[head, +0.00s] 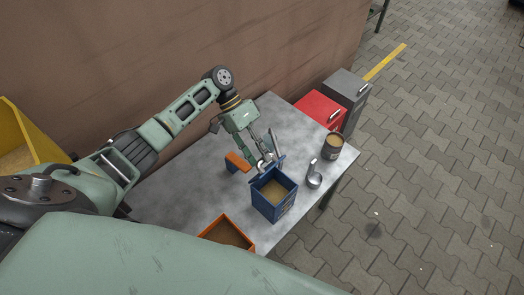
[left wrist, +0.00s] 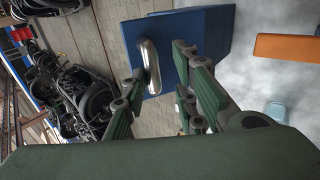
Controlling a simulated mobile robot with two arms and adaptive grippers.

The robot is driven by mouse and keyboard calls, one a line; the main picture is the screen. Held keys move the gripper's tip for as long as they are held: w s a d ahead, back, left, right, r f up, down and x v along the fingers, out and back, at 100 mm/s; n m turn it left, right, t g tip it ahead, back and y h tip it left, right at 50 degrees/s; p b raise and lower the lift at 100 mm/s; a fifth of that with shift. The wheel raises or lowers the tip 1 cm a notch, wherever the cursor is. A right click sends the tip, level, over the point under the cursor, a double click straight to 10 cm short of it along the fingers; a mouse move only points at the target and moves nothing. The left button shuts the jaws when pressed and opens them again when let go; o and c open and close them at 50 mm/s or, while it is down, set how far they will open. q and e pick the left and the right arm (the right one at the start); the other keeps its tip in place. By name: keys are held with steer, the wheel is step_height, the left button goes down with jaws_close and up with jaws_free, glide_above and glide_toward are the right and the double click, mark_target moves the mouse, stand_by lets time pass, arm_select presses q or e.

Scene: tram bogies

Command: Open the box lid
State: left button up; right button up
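The blue box (head: 272,205) stands on the grey table, and its top is open, showing a brown inside. In the left wrist view the blue lid (left wrist: 205,35) carries a curved metal handle (left wrist: 151,68). My left gripper (head: 264,161) is at the back of the box, by the lid. In the left wrist view its fingers (left wrist: 160,85) are apart, with the handle's end between them and a gap to the right-hand fingers. My right gripper is not in view.
An orange block (head: 238,162) lies left of the box, an orange-rimmed tray (head: 240,241) in front. A metal cup (head: 314,180) and an open can (head: 332,146) stand to the right. Red (head: 319,110) and grey (head: 347,90) cabinets stand beyond the table; a brown wall is behind.

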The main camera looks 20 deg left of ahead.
arm_select(q)
steer(key=shift+o, duration=1.4)
steer(key=shift+w+a+f, duration=0.15)
steer(key=shift+a+f, duration=0.2)
steer(key=shift+f, duration=0.2)
steer(key=shift+d+r, duration=0.15)
steer(key=shift+r, duration=0.2)
steer(key=v, duration=1.1)
steer(key=shift+a+r, duration=0.3)
steer(key=shift+w, duration=0.1)
